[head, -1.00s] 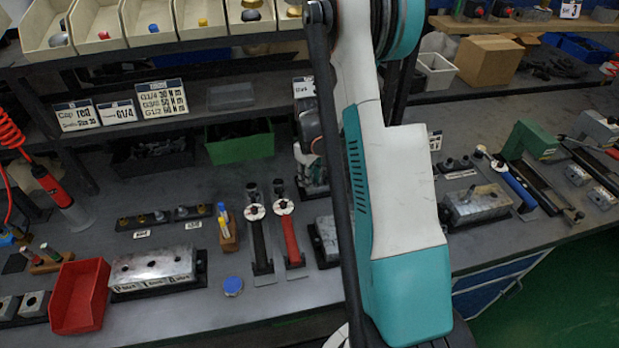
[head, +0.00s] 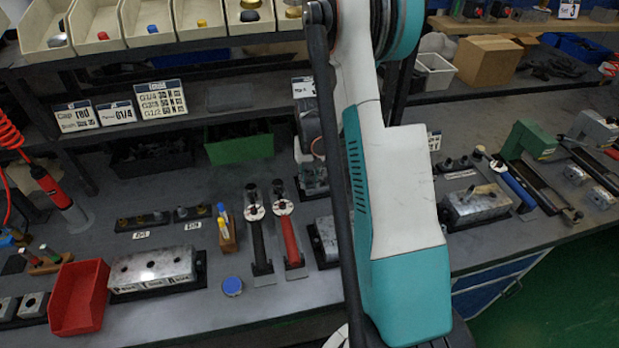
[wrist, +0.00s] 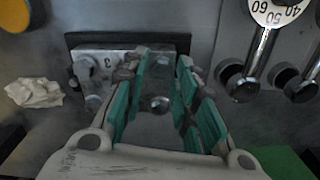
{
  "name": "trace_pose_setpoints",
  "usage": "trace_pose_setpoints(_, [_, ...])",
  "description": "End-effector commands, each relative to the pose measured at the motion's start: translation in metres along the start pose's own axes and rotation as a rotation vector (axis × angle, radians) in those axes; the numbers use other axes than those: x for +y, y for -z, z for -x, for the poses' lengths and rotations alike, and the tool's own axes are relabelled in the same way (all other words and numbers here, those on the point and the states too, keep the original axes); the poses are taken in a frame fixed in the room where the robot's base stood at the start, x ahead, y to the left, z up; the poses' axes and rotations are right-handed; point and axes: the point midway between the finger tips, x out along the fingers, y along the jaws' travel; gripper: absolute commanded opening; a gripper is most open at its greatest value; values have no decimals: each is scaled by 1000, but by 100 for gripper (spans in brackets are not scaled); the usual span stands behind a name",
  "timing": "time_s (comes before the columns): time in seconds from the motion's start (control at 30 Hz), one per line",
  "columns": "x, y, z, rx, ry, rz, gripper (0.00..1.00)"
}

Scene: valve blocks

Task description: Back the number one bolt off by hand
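In the wrist view, a grey metal block (wrist: 100,57) lies on a dark base. A small mark on its left part is too unclear to read surely. A round metal bolt head (wrist: 159,103) shows between the fingers, and another round metal part (wrist: 92,101) shows at the left. I cannot tell which is number one. My gripper (wrist: 164,66) has its teal-padded fingers apart over the block, with nothing visibly held. In the head view, my arm hides most of the block (head: 325,238); the gripper is mostly hidden there too.
Two dial wrenches, black (head: 258,235) and red (head: 290,235), lie close beside the block. A three-hole block (head: 150,268), a red bin (head: 78,298) and a blue cap (head: 232,286) are farther left. A green bin (head: 240,147) stands behind. A white cloth (wrist: 35,92) lies near the block.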

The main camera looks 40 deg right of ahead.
Motion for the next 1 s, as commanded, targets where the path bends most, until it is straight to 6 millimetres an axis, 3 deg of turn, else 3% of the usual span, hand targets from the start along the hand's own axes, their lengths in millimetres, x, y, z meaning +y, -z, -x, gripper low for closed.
trace_pose_setpoints(0.83, [0, 1, 0, 0, 0, -37, 27])
trace_pose_setpoints(0.87, [0, 1, 0, 0, 0, -37, 25])
trace_pose_setpoints(0.97, [0, 1, 0, 0, 0, -37, 2])
trace_pose_setpoints(1.0, [0, 1, 0, 0, 0, -37, 0])
